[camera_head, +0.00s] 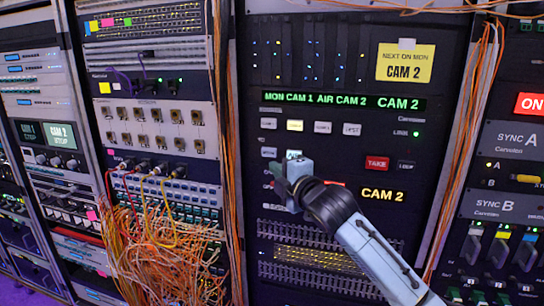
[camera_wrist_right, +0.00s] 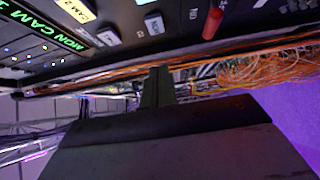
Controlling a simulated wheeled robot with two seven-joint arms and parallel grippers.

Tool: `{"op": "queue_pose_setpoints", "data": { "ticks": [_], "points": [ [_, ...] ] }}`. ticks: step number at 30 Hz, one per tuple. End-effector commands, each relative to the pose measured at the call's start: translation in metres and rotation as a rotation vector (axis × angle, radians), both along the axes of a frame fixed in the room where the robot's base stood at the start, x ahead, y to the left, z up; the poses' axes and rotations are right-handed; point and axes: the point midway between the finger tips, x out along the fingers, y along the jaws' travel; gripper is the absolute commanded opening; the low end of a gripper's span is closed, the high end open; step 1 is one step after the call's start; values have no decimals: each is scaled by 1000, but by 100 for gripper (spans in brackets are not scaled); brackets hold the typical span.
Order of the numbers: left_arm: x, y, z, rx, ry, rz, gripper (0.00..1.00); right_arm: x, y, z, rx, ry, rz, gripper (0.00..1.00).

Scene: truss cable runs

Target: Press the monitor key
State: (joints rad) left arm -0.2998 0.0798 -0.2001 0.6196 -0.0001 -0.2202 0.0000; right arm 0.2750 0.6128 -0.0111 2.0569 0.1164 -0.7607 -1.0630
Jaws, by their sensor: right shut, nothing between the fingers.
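The dark control panel (camera_head: 340,110) in the middle rack has a green text strip (camera_head: 345,101) reading "MON CAM 1 AIR CAM 2 CAM 2". Below it is a row of keys: a yellow-lit key (camera_head: 295,125) between pale keys (camera_head: 268,123) and (camera_head: 323,127). A lower row has a pale key (camera_head: 269,153) and a teal-lit key (camera_head: 294,155). My right gripper (camera_head: 284,176) is shut and empty, in front of the panel just below the teal-lit key; contact cannot be told. The wrist view shows the fingers (camera_wrist_right: 157,85) and keys (camera_wrist_right: 154,23). My left gripper is not in view.
A yellow note (camera_head: 405,63) reads "NEXT ON MON CAM 2". A red TAKE key (camera_head: 377,163) is right of my gripper. Orange cables (camera_head: 145,250) hang from the left rack, and another bundle (camera_head: 468,120) runs down the panel's right side.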

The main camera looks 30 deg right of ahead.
Motion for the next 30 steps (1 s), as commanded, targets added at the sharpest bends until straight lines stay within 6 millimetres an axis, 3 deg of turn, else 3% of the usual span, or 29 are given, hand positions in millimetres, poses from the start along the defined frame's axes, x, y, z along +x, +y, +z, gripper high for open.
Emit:
{"op": "queue_pose_setpoints", "data": {
  "ticks": [8,12,19,30],
  "points": [
    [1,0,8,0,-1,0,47,51,-4,2,3,0,0,0],
    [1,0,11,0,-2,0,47,64,-20,1,1,1,-2,0],
    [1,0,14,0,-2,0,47,75,-33,0,-1,0,0,0],
    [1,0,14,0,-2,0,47,76,-35,0,-1,0,0,0]
  ]
}}
